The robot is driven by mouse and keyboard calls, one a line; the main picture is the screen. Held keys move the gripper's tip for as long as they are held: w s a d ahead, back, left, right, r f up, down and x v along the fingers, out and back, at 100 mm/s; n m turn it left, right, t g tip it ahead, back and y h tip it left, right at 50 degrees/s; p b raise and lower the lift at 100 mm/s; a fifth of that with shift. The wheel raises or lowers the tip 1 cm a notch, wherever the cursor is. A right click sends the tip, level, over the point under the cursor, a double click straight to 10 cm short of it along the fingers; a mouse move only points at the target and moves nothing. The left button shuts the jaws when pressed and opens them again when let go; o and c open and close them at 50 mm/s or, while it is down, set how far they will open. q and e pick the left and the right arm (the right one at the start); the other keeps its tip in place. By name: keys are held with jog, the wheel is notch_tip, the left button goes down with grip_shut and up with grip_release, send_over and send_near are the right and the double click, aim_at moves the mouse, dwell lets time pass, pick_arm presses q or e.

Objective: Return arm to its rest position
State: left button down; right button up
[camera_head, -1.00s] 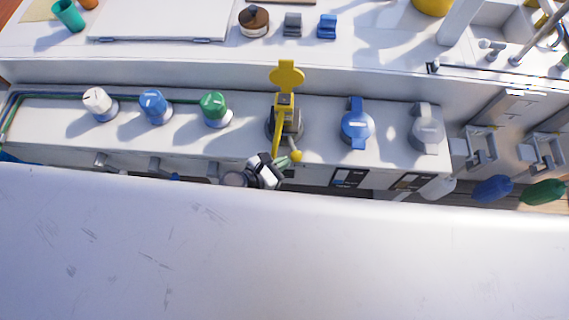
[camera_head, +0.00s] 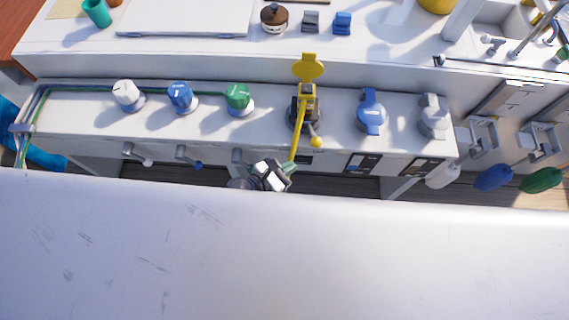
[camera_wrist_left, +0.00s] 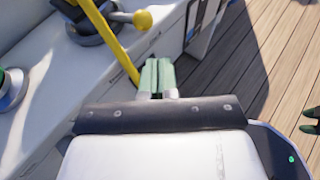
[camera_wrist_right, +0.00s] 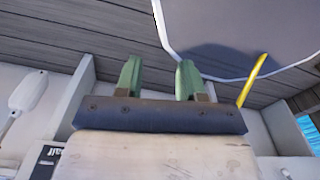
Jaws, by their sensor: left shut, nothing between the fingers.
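My left gripper (camera_head: 288,167) is shut and empty, just in front of the panel near the yellow lever. Its green fingertips (camera_wrist_left: 158,70) are together in the left wrist view. The yellow lever (camera_head: 301,130) with a ball end (camera_head: 316,141) stands on the white panel (camera_head: 205,125). In the left wrist view the yellow lever (camera_wrist_left: 112,42) passes to the left of the fingertips, and I see no grip on it. My right gripper (camera_wrist_right: 158,72) shows in the right wrist view with its fingers apart and nothing between them. It is not visible in the head view.
White (camera_head: 127,96), blue (camera_head: 181,98) and green (camera_head: 238,99) knobs stand left of the lever. A blue valve handle (camera_head: 371,112) and a grey one (camera_head: 433,116) stand to its right. Small levers (camera_head: 187,155) project from the panel front. Wooden floor (camera_wrist_left: 265,70) lies clear beyond.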

pick_arm(q)
jog(key=shift+s, duration=0.15)
pick_arm(e)
jog(key=shift+w+d+r, duration=0.1)
jog(key=shift+w+d, duration=0.25)
jog(key=shift+d, duration=0.35)
